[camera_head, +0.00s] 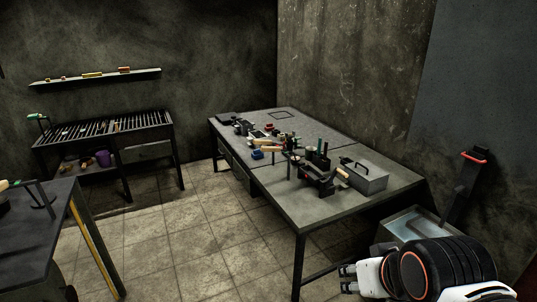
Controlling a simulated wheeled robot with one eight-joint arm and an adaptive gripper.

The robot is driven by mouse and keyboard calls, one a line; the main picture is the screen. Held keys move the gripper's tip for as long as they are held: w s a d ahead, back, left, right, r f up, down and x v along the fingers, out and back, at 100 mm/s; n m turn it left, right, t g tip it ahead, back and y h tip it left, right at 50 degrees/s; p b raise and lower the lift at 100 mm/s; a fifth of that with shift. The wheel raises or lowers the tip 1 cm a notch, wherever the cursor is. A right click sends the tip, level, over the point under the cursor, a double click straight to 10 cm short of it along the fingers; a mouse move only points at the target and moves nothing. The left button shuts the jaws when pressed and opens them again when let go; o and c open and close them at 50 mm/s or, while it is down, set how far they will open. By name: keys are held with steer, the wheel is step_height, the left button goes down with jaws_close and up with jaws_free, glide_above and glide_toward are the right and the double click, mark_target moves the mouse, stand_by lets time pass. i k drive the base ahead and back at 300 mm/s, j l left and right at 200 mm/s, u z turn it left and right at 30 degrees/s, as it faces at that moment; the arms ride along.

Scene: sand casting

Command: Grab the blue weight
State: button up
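A small blue object (257,155), which looks like the blue weight, sits on the grey metal table (290,205) near its left edge, in front of a pale wooden piece. It is too small to make out its exact shape. My gripper (346,279) is at the bottom right, low and in front of the table, well apart from the blue object. Its two fingers point left and appear spread, with nothing seen between them.
Several tools and bottles crowd the table around the blue object, with a dark clamp-like tool (318,183) and a grey metal box (364,177) to its right. A dark workbench (28,240) stands at left, a grated stand (105,127) behind. Tiled floor (200,240) between is clear.

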mark_target(257, 153)
steer(key=i+u, duration=0.15)
steer(key=i, duration=0.45)
steer(key=i+l+u, duration=0.1)
steer(key=i, duration=0.5)
steer(key=i+j+z, duration=0.15)
steer(key=i+j, duration=1.45)
